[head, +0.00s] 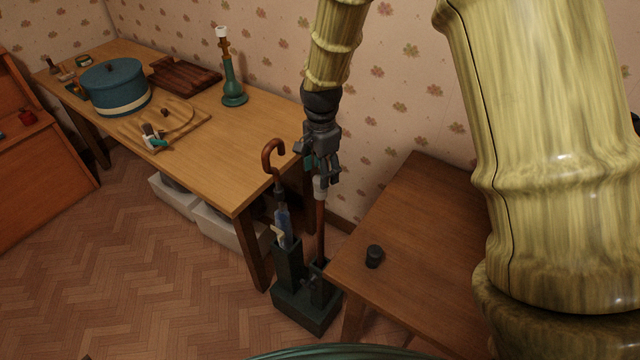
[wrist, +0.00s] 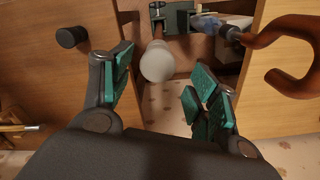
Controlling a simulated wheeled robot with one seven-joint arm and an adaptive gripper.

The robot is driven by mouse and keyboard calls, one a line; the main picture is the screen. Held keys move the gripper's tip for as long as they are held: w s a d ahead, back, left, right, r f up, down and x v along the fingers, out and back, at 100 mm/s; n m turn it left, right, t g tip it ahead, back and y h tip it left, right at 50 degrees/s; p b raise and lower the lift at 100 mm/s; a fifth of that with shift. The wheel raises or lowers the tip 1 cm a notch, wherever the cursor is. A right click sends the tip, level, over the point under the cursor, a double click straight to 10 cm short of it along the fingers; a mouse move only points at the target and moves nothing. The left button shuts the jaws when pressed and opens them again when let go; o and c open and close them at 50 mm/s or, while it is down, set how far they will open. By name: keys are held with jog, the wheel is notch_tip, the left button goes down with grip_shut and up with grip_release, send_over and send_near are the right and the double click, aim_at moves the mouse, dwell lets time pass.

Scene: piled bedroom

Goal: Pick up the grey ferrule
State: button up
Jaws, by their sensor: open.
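The grey ferrule (head: 320,188) is the pale end cap at the top of a brown stick (head: 319,232) standing in the dark umbrella stand (head: 306,306). My gripper (head: 320,176) is open, pointing down just above it. In the wrist view the ferrule (wrist: 157,63) shows as a pale round end in the gap between the open fingers (wrist: 160,78), nearer the left finger. No contact is visible; whether it lies between the pads or just beyond them I cannot tell.
A crook-handled umbrella (head: 274,165) stands close left in the same stand. A desk (head: 235,150) with a blue pot (head: 115,88) and green candlestick (head: 233,85) is to the left. A brown side table (head: 415,215) with a black cylinder (head: 374,256) is to the right.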

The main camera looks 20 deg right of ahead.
aim_at(320, 195)
jog(key=f, duration=0.1)
jog(key=f+p, duration=0.1)
jog(key=f, duration=0.1)
jog(key=shift+s+f+p, duration=0.1)
jog(key=shift+s+p, duration=0.15)
jog(key=shift+p, duration=0.15)
jog(key=shift+f, duration=0.75)
jog(key=shift+a, duration=0.1)
jog(key=shift+c, duration=0.2)
jog(key=c, duration=1.1)
jog(key=shift+r, duration=0.1)
